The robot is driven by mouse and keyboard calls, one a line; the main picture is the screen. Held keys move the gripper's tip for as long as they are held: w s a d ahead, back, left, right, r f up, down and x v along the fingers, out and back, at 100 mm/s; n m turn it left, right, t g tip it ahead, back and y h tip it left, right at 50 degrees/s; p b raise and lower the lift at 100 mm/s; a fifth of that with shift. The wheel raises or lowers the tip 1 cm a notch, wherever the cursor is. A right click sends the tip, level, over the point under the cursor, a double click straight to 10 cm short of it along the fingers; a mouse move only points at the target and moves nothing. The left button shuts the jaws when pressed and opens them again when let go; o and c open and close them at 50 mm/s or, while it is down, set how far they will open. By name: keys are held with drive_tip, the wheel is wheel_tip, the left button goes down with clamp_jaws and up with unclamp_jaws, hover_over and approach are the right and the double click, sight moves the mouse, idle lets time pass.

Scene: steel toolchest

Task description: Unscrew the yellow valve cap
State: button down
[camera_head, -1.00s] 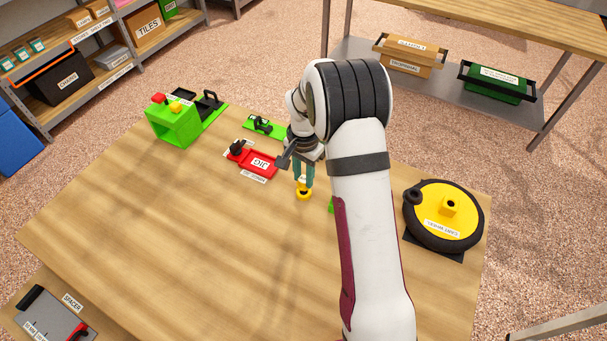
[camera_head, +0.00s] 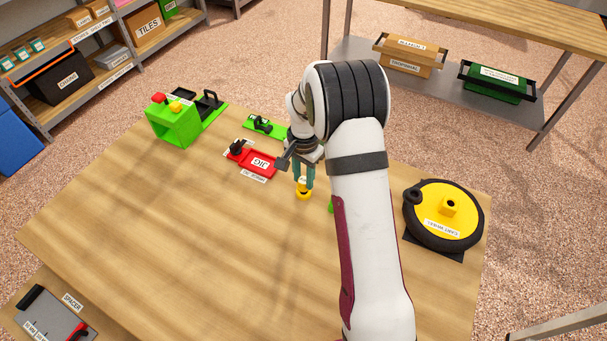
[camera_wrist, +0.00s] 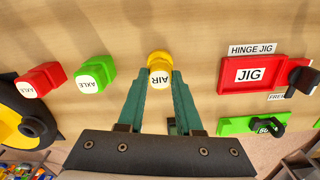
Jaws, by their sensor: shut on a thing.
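The yellow valve cap (camera_wrist: 159,62) is in the wrist view, at the fingertips of my gripper (camera_wrist: 159,80). A white label reading AIR lies between the two green fingers. My gripper is shut on the yellow cap, pointing down at the tabletop. In the head view the yellow piece (camera_head: 303,193) shows just below the green fingers of my gripper (camera_head: 304,183). Whether the cap is apart from what lies under it, I cannot tell.
A red jig tray (camera_head: 252,162) lies left of my gripper and a green box (camera_head: 174,124) stands farther left. A yellow and black cart wheel (camera_head: 443,214) lies to the right. Red (camera_wrist: 40,80) and green (camera_wrist: 96,73) AXLE pieces stand nearby. The front left tabletop is clear.

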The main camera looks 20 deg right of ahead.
sight(304, 181)
drive_tip(key=shift+f, duration=0.9)
drive_tip(key=c, duration=0.5)
unclamp_jaws()
wheel_tip(304, 181, up, 16)
drive_tip(key=shift+f, duration=0.15)
drive_tip(key=s+a+r+n, duration=0.1)
drive_tip(key=s+a+r, duration=0.15)
drive_tip(key=s, duration=0.35)
drive_tip(key=s+a+r+n, duration=0.1)
drive_tip(key=s+a+r, duration=0.15)
drive_tip(key=s, duration=0.45)
drive_tip(key=s+a+f+n+y, duration=0.1)
drive_tip(key=s+a, duration=0.1)
drive_tip(key=s, duration=0.7)
drive_tip(key=s+a+n, duration=0.2)
drive_tip(key=s, duration=0.7)
drive_tip(key=shift+s+a+f+y, duration=0.2)
drive_tip(key=shift+a+f+y, duration=0.05)
drive_tip(key=shift+f+y, duration=0.15)
